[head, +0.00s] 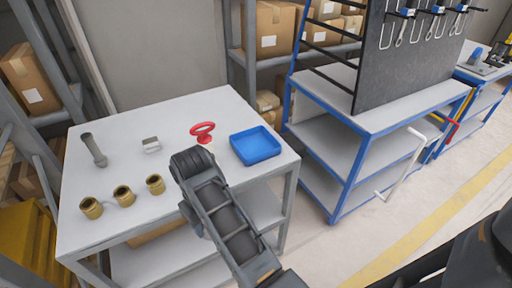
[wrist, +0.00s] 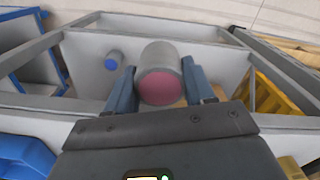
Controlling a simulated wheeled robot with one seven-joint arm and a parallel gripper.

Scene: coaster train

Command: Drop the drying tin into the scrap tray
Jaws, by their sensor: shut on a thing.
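In the wrist view my gripper (wrist: 158,85) is shut on a grey cylindrical tin (wrist: 160,58) with a dull red end facing the camera. One finger lies along each side of it. In the head view my dark arm reaches over the front of the grey table and hides most of the held tin and the fingers. The blue tray (head: 256,145), the only tray I see, sits at the right of the tabletop and looks empty. A blue shape (wrist: 25,155) at the lower left of the wrist view may be this tray. The tin is apart from the tray.
A blue-framed bench (head: 350,150) stands to the right. A blue-ended grey cylinder (wrist: 113,60) lies lower, beyond my gripper.

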